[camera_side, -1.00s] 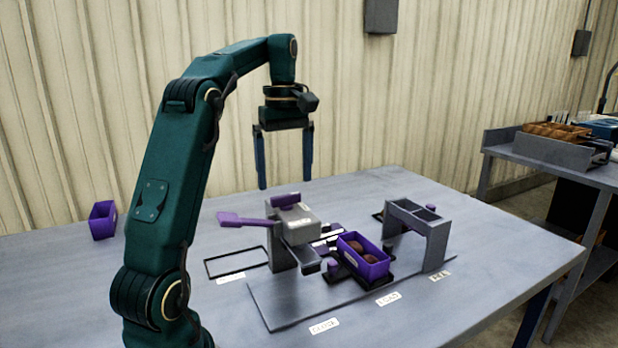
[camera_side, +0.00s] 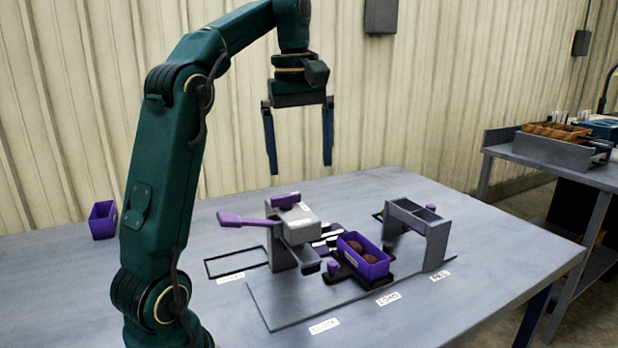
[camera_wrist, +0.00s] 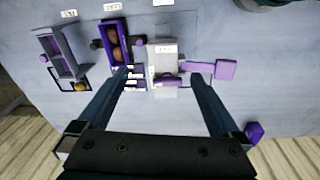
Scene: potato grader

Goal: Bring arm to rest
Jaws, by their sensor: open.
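My gripper (camera_side: 299,172) is open and empty, hanging high above the back of the table with its fingers pointing down. It is well clear of the grader below it. In the wrist view my gripper (camera_wrist: 160,82) has its two fingers spread wide, with the grey grader (camera_wrist: 165,58) showing between and beyond them. The grader (camera_side: 300,226) has a purple handle (camera_side: 243,220) pointing left. In front and right of it a purple bin (camera_side: 372,268) holds brown potatoes (camera_side: 360,247). The potatoes also show in the wrist view (camera_wrist: 115,42).
A grey stand with a two-slot top (camera_side: 432,218) rises at the right of the base plate. Another purple bin (camera_side: 103,220) sits at the table's far left. A black outlined rectangle (camera_side: 236,262) left of the grader is bare. A side bench (camera_side: 560,160) stands to the right.

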